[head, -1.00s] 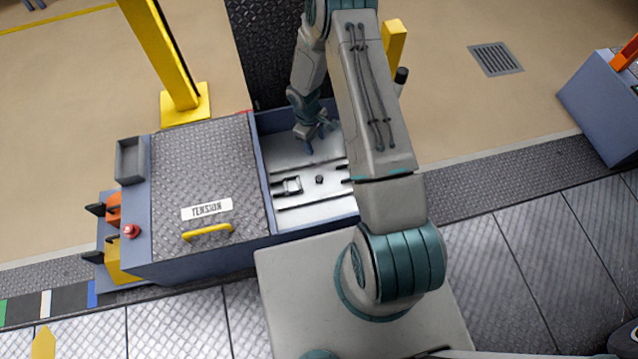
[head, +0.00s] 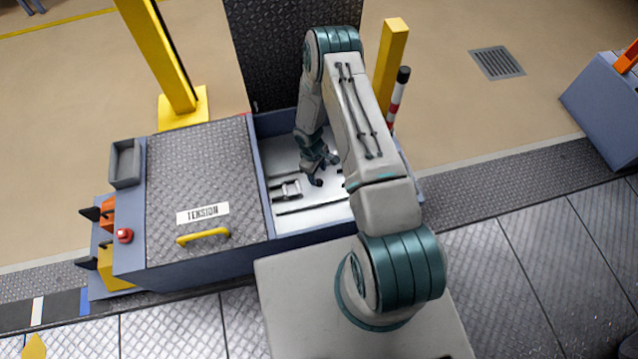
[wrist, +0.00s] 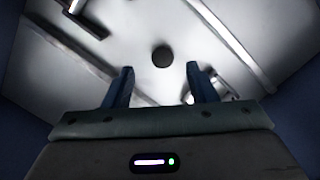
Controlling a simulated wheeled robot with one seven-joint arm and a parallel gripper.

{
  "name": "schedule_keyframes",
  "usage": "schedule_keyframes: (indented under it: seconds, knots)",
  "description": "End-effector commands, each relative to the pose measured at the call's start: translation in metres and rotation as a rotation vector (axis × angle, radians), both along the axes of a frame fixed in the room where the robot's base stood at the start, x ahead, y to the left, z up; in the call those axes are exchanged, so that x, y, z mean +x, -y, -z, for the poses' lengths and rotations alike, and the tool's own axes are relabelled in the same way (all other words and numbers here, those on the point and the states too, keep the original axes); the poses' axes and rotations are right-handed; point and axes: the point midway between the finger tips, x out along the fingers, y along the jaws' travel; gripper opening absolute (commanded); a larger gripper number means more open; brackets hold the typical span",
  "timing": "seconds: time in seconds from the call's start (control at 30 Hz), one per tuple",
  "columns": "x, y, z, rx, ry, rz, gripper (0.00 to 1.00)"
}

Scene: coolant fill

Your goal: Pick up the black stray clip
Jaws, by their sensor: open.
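A small dark round piece, which looks like the black stray clip (wrist: 161,56), lies on the bright metal floor of the open bay. In the wrist view it is just beyond my fingertips, about midway between them. My gripper (wrist: 160,84) is open, its two blue fingers apart with nothing between them. In the head view my gripper (head: 318,178) is low inside the bay, and I cannot pick the clip out from the dark fingers there.
The blue-grey bay wall (head: 312,225) surrounds the floor. Raised rails (wrist: 225,40) and a small bracket (head: 287,189) lie near the gripper. The closed TENSION cover (head: 190,180) is at left, the raised lid (head: 275,50) behind. A yellow post (head: 391,60) stands at back right.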

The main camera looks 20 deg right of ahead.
Motion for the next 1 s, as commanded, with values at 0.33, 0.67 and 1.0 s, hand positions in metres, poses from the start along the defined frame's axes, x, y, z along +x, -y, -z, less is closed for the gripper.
schedule_keyframes:
  seconds: [0.33, 0.67, 1.0]
  knots:
    - [-0.006, 0.001, 0.043, 0.0, 0.0, 0.0, 0.52]
    - [-0.006, 0.002, 0.042, 0.0, 0.0, 0.0, 0.07]
    - [-0.006, 0.002, 0.041, 0.0, 0.0, 0.0, 0.04]
